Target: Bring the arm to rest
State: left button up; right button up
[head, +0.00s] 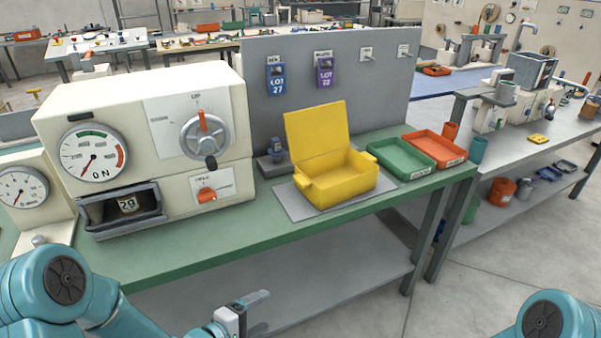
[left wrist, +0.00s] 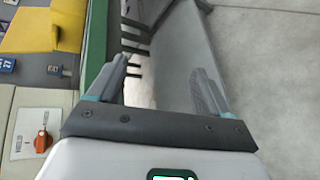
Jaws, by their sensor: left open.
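My left gripper (head: 258,312) is low in the head view, in front of the green bench edge and apart from it. In the left wrist view its two fingers (left wrist: 160,92) stand apart with nothing between them. My left arm comes in from the lower left. Part of my teal right arm shows at the lower right of the head view, but its gripper is out of view.
A cream machine (head: 240,120) with dial and crank stands on the green bench (head: 280,232). A yellow box (head: 340,185) with raised lid, a green tray (head: 402,172) and an orange tray (head: 462,160) sit right. Floor at the right is clear.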

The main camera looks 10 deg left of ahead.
pick_arm(q)
jog(key=s+d+f+m+g+y+p, duration=0.1)
jog(key=s+f+m+g, duration=0.4)
jog(key=s, duration=0.4)
jog(key=s+d+f+m+g+y+p, duration=0.1)
jog(key=s+f+m+g, duration=0.4)
jog(key=s, duration=0.5)
notch_tip(320, 180, down, 4)
jog(key=shift+d+r+m+g+y, duration=0.1)
jog(key=shift+d+m+g+y, duration=0.3)
jog(key=shift+d+m+y, duration=0.6)
